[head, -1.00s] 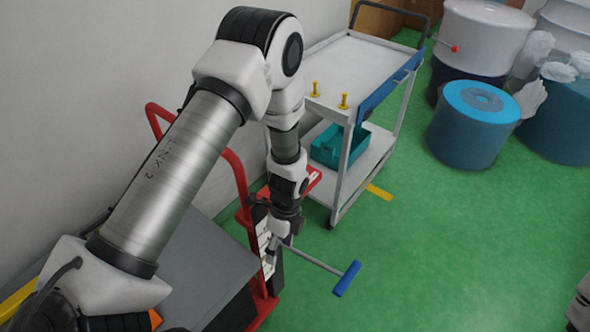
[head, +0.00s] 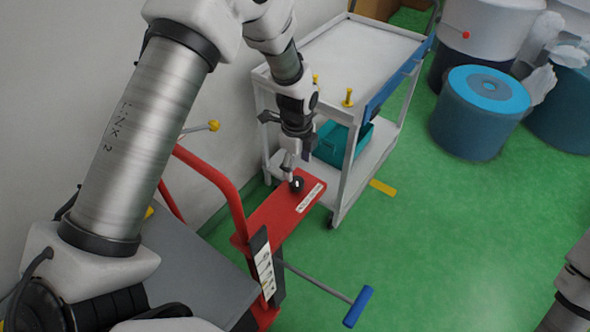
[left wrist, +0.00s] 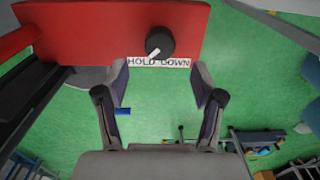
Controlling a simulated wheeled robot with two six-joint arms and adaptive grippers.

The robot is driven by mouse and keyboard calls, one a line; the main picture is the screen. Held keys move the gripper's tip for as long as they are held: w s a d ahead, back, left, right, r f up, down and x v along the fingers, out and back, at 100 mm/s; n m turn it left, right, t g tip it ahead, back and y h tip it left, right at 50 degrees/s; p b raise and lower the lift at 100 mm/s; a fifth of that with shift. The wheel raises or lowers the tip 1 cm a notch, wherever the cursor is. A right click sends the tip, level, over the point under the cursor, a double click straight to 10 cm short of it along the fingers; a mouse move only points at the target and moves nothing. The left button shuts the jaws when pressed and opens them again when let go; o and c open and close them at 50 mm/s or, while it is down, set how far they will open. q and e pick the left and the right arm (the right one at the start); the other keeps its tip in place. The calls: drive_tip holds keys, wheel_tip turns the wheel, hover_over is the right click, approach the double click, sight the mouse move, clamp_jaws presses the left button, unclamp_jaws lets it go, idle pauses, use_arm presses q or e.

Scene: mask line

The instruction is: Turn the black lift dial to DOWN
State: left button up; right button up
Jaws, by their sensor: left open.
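The black lift dial (head: 297,184) sits on a red panel (head: 283,212), and it also shows in the left wrist view (left wrist: 161,40). Its white pointer (left wrist: 154,54) points down and left in the left wrist view, toward the word HOLD. A white label (left wrist: 158,62) below the dial reads HOLD DOWN. My left gripper (head: 291,166) is close to the dial in the head view. In the left wrist view my left gripper (left wrist: 157,92) is open and empty, with the dial beyond its fingertips. I cannot tell whether it touches the dial. My right gripper is out of view.
A white cart (head: 362,45) with yellow pegs and a teal bin (head: 340,142) stands just behind the panel. A red rail (head: 225,185) curves up at the left. A blue-ended handle (head: 358,307) sticks out below.

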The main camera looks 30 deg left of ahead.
sight(297, 181)
use_arm(q)
drive_tip(key=f, duration=0.3)
drive_tip(key=shift+s+d+f, duration=0.1)
drive_tip(key=shift+s+f, duration=0.05)
drive_tip(key=shift+s, duration=0.2)
drive_tip(key=f, duration=0.2)
drive_tip(key=w+f, duration=0.1)
drive_tip(key=shift+a+f+p, duration=0.25)
drive_tip(key=shift+a+p, duration=0.05)
drive_tip(key=shift+p, duration=0.1)
drive_tip(key=shift+s+d+r, duration=0.15)
drive_tip(key=shift+s+r, duration=0.05)
drive_tip(key=shift+r, duration=0.05)
drive_tip(key=shift+f, duration=0.1)
drive_tip(key=c, duration=1.1)
drive_tip(key=shift+c, duration=0.2)
